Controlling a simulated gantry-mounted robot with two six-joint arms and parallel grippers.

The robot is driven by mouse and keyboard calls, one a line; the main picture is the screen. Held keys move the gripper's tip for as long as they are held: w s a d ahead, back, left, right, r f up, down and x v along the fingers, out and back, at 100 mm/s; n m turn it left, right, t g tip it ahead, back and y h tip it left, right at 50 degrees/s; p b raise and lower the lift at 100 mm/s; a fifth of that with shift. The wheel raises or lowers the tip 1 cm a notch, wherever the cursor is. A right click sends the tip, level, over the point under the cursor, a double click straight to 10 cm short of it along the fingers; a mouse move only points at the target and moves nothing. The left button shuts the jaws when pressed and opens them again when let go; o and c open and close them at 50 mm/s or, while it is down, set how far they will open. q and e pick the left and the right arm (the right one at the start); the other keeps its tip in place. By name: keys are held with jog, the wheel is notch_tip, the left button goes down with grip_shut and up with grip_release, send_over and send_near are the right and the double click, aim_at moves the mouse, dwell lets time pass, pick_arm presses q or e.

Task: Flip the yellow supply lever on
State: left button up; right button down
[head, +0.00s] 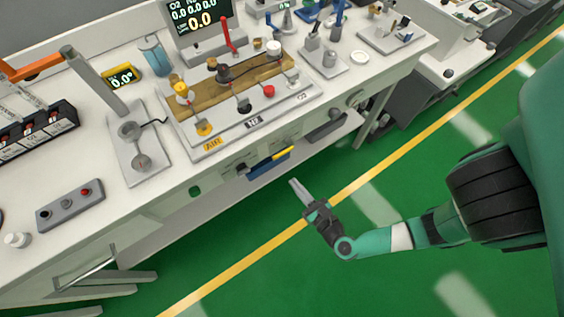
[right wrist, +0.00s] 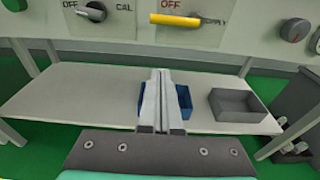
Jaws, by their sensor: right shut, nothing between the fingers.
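The yellow supply lever (right wrist: 175,20) is on the front panel at the top of the right wrist view. In the head view the lever (head: 283,153) shows on the cart's front edge. My right gripper (head: 296,187) is in front of the cart, below and apart from the lever. Its fingers (right wrist: 161,75) are shut with nothing between them. My left gripper is not in view.
A black OFF/CAL knob (right wrist: 93,12) is left of the lever. Under the panel a shelf (right wrist: 70,95) carries a blue bin (right wrist: 184,103) and a grey bin (right wrist: 238,106). The bench top (head: 215,170) holds gas fittings. Green floor (head: 240,285) in front is clear.

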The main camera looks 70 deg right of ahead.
jog(key=w+d, duration=0.1)
jog(key=w, duration=0.1)
jog(key=w+d+r, duration=0.1)
jog(key=w+d, duration=0.1)
jog(key=w+d+r, duration=0.1)
jog(key=w+d, duration=0.1)
jog(key=shift+w+d, duration=0.15)
jog(key=shift+w, duration=0.25)
jog(key=shift+s+r, duration=0.25)
jog(key=shift+r, duration=0.1)
jog(key=shift+w, duration=0.1)
